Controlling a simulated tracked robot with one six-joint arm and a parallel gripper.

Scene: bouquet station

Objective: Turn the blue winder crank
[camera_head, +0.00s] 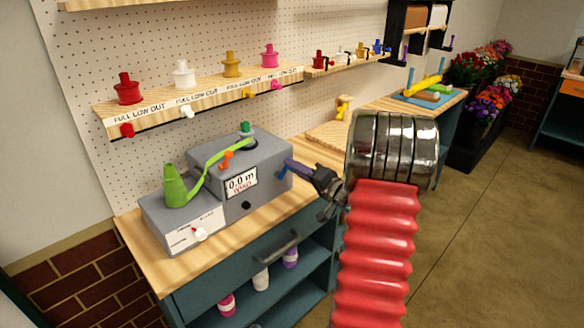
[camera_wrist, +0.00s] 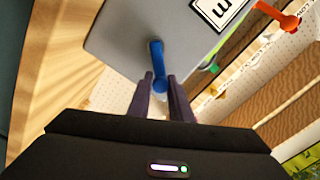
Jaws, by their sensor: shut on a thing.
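The grey winder (camera_head: 215,190) sits on the wooden bench top and has a small display reading 0.0 m. Its blue crank (camera_head: 287,165) sticks out of the right side of the box. In the wrist view the blue crank (camera_wrist: 157,62) stands out from the grey face, and its lower end is between my dark fingers. My gripper (camera_head: 312,177) is at the winder's right side, shut on the crank. In the wrist view my gripper (camera_wrist: 161,85) has a finger on each side of the crank's end. The fingers partly hide that end.
A green ribbon (camera_head: 200,170) runs from a green cone to the winder's top, past an orange lever (camera_head: 227,158). A shelf (camera_head: 200,105) with coloured spools hangs behind. Floor at right is clear.

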